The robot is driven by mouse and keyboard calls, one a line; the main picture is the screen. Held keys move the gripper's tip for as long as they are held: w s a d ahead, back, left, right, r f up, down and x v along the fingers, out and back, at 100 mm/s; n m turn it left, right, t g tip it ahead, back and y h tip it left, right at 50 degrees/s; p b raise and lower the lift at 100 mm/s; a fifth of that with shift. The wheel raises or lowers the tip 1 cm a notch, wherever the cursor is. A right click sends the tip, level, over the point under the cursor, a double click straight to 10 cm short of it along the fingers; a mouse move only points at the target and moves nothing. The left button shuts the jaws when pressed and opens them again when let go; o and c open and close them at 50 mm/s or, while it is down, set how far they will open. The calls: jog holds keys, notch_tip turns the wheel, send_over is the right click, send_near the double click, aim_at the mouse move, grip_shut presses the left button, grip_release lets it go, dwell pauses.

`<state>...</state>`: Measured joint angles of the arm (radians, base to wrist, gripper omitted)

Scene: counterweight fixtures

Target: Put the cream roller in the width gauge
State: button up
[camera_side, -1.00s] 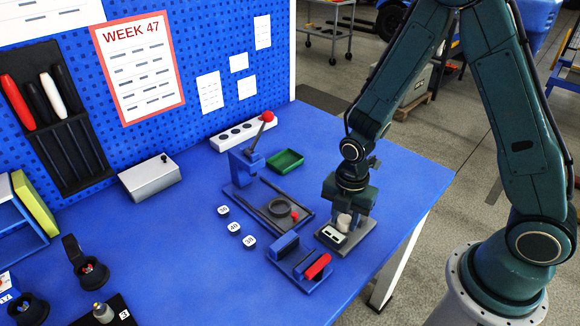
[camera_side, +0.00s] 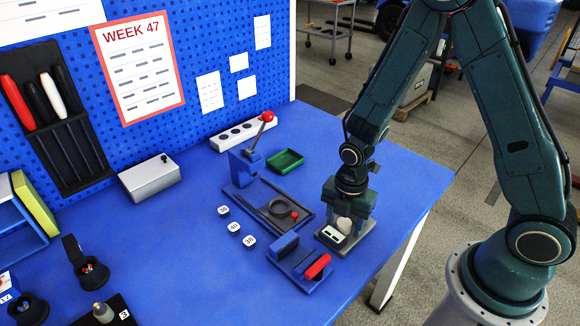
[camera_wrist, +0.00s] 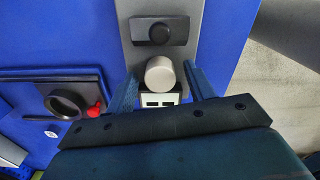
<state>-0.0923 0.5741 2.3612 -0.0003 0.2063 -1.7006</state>
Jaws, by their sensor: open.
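The cream roller (camera_side: 344,224) is at the grey plate fixture with a small display (camera_side: 331,235), which I take to be the width gauge. In the wrist view the roller (camera_wrist: 159,74) shows its round end, between a black block (camera_wrist: 160,30) and the display (camera_wrist: 161,98). My gripper (camera_side: 347,217) is low over the fixture and open. In the wrist view its fingers (camera_wrist: 160,76) are on either side of the roller, with gaps on both sides. The roller's underside is hidden, so I cannot tell exactly how it is seated.
A blue fixture with a red handle (camera_side: 318,266) stands in front. A lever press with a red knob (camera_side: 267,116) and a dark frame with a ring (camera_side: 281,208) are to the left. A green tray (camera_side: 286,160) lies behind. Numbered discs (camera_side: 234,227) lie on the blue table.

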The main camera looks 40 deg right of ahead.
jog(key=shift+r, duration=0.15)
notch_tip(320, 180, up, 12)
dwell(0.9)
jog(key=shift+r, duration=0.15)
dwell(0.4)
notch_tip(320, 180, up, 11)
jog(key=m+t, duration=0.3)
jog(key=m, duration=0.7)
send_over(344, 222)
jog(key=s+d, duration=0.2)
jog(key=s, duration=0.4)
jog(key=s+r+m+t, duration=0.2)
jog(key=s+r+m, duration=0.3)
jog(key=m, duration=0.5)
jog(key=s+d, duration=0.1)
jog(key=s, duration=0.1)
jog(key=shift+s+r+m+t, duration=0.3)
jog(key=shift+s+r, duration=0.05)
jog(key=shift+s, duration=0.05)
